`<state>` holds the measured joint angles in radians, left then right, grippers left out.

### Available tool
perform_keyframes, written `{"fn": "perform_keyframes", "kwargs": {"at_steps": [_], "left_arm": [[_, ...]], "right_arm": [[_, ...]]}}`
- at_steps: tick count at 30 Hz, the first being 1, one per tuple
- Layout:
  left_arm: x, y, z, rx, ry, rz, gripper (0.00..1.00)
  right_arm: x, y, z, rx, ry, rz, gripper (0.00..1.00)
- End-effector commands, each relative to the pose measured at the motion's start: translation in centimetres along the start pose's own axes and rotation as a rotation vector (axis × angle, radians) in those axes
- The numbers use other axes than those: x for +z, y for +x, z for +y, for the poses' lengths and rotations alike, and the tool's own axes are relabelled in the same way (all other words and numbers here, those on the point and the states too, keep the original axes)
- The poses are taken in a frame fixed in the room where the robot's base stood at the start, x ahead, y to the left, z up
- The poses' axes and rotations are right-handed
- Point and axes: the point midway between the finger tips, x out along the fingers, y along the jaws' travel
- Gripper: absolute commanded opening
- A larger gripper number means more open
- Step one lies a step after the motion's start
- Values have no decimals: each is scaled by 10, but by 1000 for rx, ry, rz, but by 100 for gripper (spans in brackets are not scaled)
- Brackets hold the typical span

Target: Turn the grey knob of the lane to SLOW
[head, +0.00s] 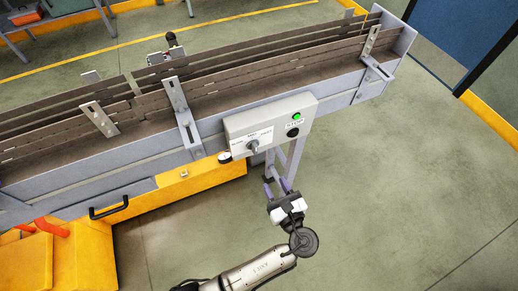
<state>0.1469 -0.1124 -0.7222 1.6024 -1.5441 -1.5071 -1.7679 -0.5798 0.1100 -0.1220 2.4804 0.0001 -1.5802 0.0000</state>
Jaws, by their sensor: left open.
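The grey knob (253,146) sits on the white label plate of a light grey control box (305,108) on the front side of the lane (205,104). Small print stands around the knob, but it is too small to read its setting with certainty. A lit green lamp (297,116) and a black button (293,132) are on the right part of the box. My left gripper (278,183) is open and empty, below and a little right of the knob, apart from it. My right gripper is not in view.
A round white-faced item (224,157) is at the box's lower left. Metal brackets (183,115) stand along the lane. A yellow cabinet (190,188) with a black handle (108,207) is under the lane. The floor (400,190) at the right is clear.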

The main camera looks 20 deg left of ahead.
Motion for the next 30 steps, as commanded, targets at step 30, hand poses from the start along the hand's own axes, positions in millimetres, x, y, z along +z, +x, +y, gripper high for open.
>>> {"fn": "perform_keyframes", "kwargs": {"at_steps": [30], "left_arm": [[0,134,1,-1,8,1,43]], "right_arm": [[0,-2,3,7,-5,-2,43]]}}
